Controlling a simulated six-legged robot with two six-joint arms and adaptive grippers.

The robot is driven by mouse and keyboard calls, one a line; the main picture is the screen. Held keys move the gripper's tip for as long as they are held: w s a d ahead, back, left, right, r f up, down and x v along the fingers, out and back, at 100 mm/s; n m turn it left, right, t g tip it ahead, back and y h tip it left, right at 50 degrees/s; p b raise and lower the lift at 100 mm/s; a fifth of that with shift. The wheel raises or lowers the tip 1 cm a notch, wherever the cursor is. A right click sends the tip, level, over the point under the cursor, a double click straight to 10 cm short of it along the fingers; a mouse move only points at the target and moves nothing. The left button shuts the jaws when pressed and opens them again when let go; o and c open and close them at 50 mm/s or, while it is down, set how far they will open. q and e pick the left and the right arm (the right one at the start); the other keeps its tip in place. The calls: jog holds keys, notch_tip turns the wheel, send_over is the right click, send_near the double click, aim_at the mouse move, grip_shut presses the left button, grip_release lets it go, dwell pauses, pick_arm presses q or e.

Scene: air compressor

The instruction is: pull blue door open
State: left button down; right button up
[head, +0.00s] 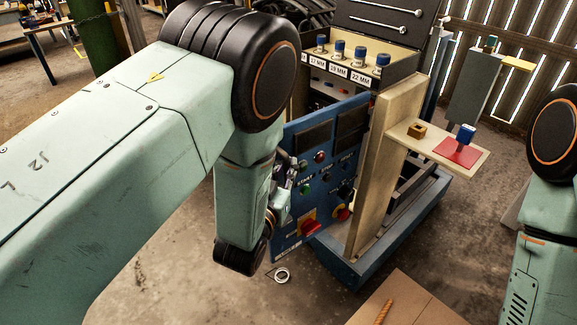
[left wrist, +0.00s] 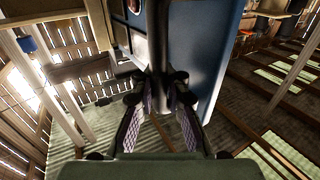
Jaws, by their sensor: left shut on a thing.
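The blue door (head: 325,165) is a panel with buttons, dark windows and red knobs on the front of the compressor cabinet. It stands partly open, its left edge swung out, with a dark gap above and behind it. My left gripper (head: 283,190) is at the door's left side, partly hidden by my own wrist. In the left wrist view, my left gripper's fingers (left wrist: 165,100) close around a dark bar, the handle (left wrist: 158,45), beside the blue door (left wrist: 205,50). My right arm shows at the right edge, but its gripper is out of view.
A wooden post with a shelf (head: 440,145) holds a red pad (head: 458,152) and a blue-capped piece. Labelled sockets (head: 340,55) stand on top of the cabinet. Floor left of the door is clear.

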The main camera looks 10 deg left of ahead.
pick_arm(q)
jog(key=shift+s+a+f, duration=0.15)
jog(key=shift+s+f, duration=0.05)
jog(key=shift+f, duration=0.1)
jog(key=c, duration=1.8)
grip_release()
jog(key=o, duration=0.4)
jog(key=shift+s+a+r, duration=0.15)
jog(key=shift+s+r, duration=0.05)
jog(key=shift+r, duration=0.1)
jog(key=shift+o, duration=0.2)
jog(key=shift+w+d+f, duration=0.1)
jog(key=shift+w+d, duration=0.1)
jog(key=shift+w, duration=0.1)
jog(key=shift+s+a, duration=0.1)
jog(key=shift+s, duration=0.05)
